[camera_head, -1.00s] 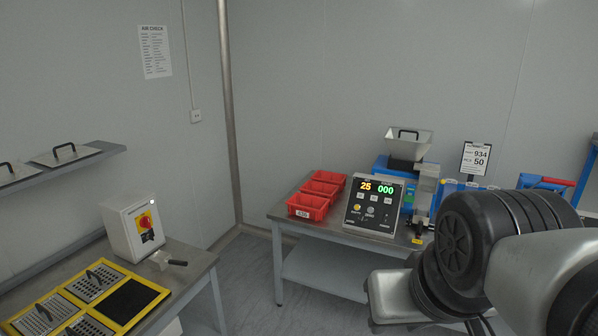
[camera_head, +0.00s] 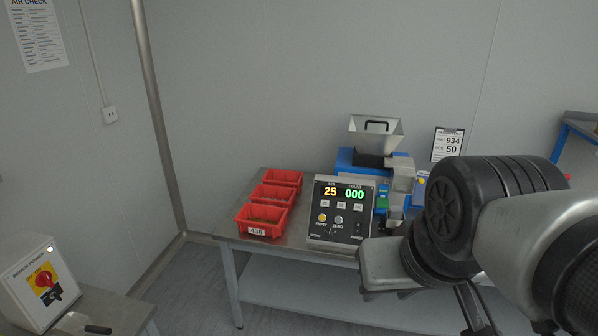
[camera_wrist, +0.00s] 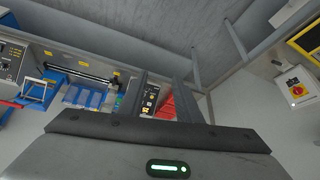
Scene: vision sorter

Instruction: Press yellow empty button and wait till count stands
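The counter's control panel (camera_head: 341,208) stands tilted on the steel bench in the head view. Its display reads 25 in orange and 000 in green. The yellow button (camera_head: 322,217), labelled empty, is at the panel's lower left, beside a grey one. The panel also shows small in the wrist view (camera_wrist: 149,99), between my fingers. My gripper (camera_wrist: 162,88) has its two fingers apart with nothing held, well away from the panel. In the head view my arm covers the right side, and the fingertips are not clear.
A metal hopper (camera_head: 375,136) on a blue machine stands behind the panel. Several red bins (camera_head: 265,220) sit left of it on the bench (camera_head: 225,228). A card (camera_head: 447,144) reads 934 and 50. A switch box (camera_head: 38,285) is at lower left. Floor shows between benches.

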